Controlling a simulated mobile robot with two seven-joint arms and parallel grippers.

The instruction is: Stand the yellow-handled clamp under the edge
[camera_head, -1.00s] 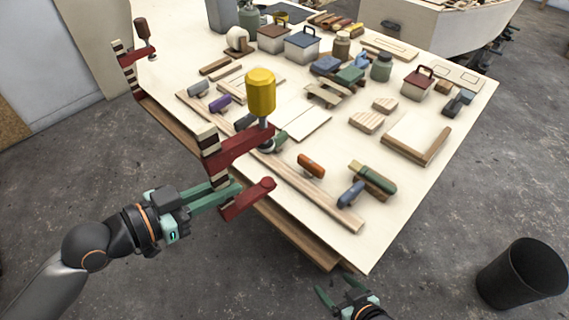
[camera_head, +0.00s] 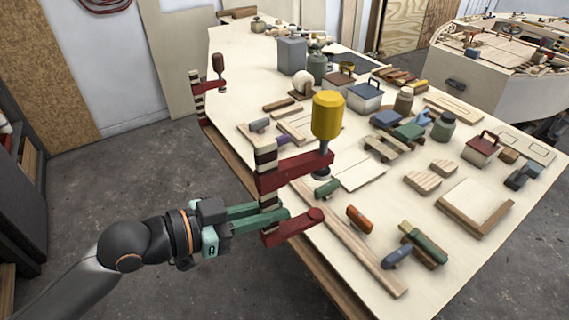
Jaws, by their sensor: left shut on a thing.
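The yellow-handled clamp (camera_head: 328,116) is upright, handle up, at the left edge of the workbench (camera_head: 350,204). It has a striped bar and two red jaws. The upper jaw reaches right across the view of the bench top. The lower jaw is fully visible in front of the bench edge, not hidden beneath it. Whether the clamp touches the bench I cannot tell. My left gripper (camera_head: 268,214) is shut on the clamp's striped bar near the lower jaw. My right gripper is not in view.
A second clamp with a brown handle (camera_head: 218,64) sits farther back on the same edge. A long wooden strip (camera_head: 352,243), an orange-handled tool (camera_head: 359,219) and a green-handled tool (camera_head: 427,242) lie near the clamp. Open floor (camera_head: 168,161) lies left of the bench.

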